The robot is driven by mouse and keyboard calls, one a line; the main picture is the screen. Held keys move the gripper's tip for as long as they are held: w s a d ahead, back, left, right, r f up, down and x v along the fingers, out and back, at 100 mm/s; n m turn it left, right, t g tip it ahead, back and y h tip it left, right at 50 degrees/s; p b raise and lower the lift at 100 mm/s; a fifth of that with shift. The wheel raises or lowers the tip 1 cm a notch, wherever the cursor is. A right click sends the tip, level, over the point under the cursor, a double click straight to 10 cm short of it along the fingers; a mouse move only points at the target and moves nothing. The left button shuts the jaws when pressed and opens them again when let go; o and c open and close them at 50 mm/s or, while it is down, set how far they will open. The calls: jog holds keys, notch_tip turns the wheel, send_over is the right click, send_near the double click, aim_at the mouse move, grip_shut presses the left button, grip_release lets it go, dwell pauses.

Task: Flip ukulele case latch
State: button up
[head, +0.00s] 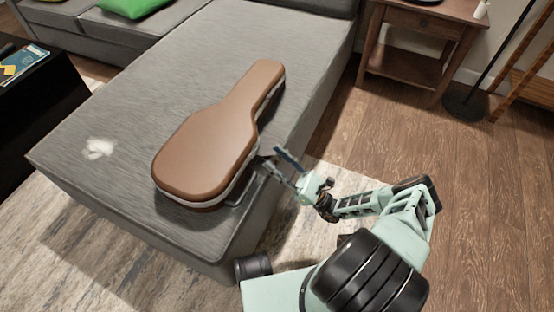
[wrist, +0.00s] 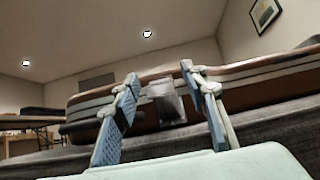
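The brown ukulele case (head: 212,142) lies shut and flat on the grey sofa, its neck end pointing to the upper right. In the wrist view the side of the case (wrist: 262,91) runs across the picture with a pale band along its seam. A grey metal latch (wrist: 167,102) sits on that side, between my fingers in the picture. My gripper (head: 276,160) is at the right side of the case, with its fingers apart; it also shows open in the wrist view (wrist: 155,105). I cannot tell whether a finger touches the case or latch.
The case rests on the sofa chaise (head: 120,95), near its right edge. A white fluffy patch (head: 97,149) lies left of the case. A wooden side table (head: 418,45) and a black lamp base (head: 465,104) stand at the upper right. The wooden floor on the right is open.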

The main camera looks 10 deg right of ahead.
jog(key=shift+s+d+f, duration=0.3)
jog(key=shift+d+f, duration=0.05)
jog(key=shift+f, duration=0.1)
jog(key=s+d+f, duration=0.2)
jog(key=s+d, duration=0.6)
jog(key=d, duration=0.4)
jog(key=shift+s+f, duration=0.15)
jog(key=shift+s, duration=0.2)
